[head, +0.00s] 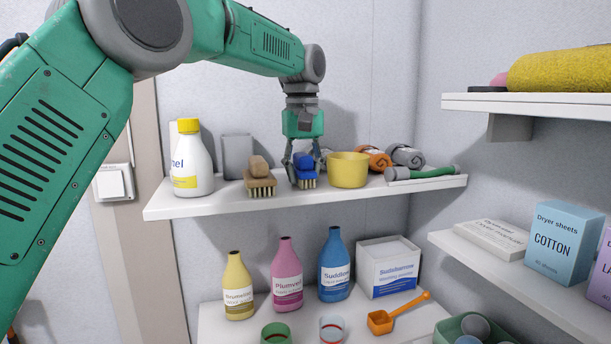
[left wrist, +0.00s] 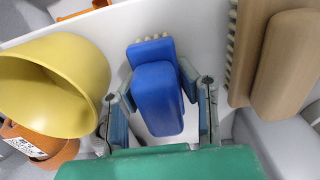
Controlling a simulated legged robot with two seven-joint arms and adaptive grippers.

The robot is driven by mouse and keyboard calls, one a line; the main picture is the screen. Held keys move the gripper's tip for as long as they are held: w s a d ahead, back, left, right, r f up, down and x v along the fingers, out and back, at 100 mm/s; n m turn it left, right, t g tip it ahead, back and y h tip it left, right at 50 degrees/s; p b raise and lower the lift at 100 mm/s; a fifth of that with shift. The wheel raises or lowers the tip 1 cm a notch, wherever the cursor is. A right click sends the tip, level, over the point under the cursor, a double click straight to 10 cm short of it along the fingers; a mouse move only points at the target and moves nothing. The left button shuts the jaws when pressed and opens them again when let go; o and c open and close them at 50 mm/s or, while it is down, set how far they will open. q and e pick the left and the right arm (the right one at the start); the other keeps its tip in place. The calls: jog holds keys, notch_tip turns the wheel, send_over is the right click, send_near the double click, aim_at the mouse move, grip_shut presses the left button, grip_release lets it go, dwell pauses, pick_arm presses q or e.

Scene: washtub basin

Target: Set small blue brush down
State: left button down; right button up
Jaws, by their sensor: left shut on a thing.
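The small blue brush (head: 304,166) is on the upper shelf (head: 230,206), between the tan brush (head: 260,180) and the yellow cup (head: 348,171). Its bristles point down, at or very near the shelf surface; I cannot tell whether they touch. My left gripper (head: 303,158) comes down from above and is shut on the blue brush. In the left wrist view the blue brush (left wrist: 157,95) lies between the two fingers (left wrist: 160,110), with the yellow cup (left wrist: 55,85) on the left and the tan brush (left wrist: 275,60) on the right. My right gripper is not in view.
A white bottle (head: 191,160) and a grey container (head: 236,155) stand left on the shelf. Rolled towels (head: 406,156) and a green-handled brush (head: 422,173) lie right. Bottles (head: 287,275) stand below. Free shelf room shows along the front left edge.

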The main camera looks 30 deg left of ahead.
aim_at(301, 154)
pick_arm(q)
jog(key=shift+s+a, duration=0.35)
jog(key=shift+s, duration=0.25)
jog(key=shift+d, duration=0.15)
jog(key=c, duration=1.2)
grip_release()
jog(key=shift+w+d+f, duration=0.2)
jog(key=shift+w+d, duration=0.1)
jog(key=shift+d, duration=0.05)
jog(key=shift+s+d+r, duration=0.1)
jog(key=shift+d+r, duration=0.05)
jog(key=shift+a+r, duration=0.2)
jog(key=shift+r, duration=0.2)
notch_tip(301, 154, up, 9)
jog(key=shift+a+r, duration=0.1)
jog(key=shift+r, duration=0.05)
jog(key=shift+d+r, duration=0.2)
jog(key=shift+r, duration=0.65)
jog(key=shift+a+r, duration=0.1)
jog(key=shift+r, duration=0.1)
jog(key=shift+a, duration=0.15)
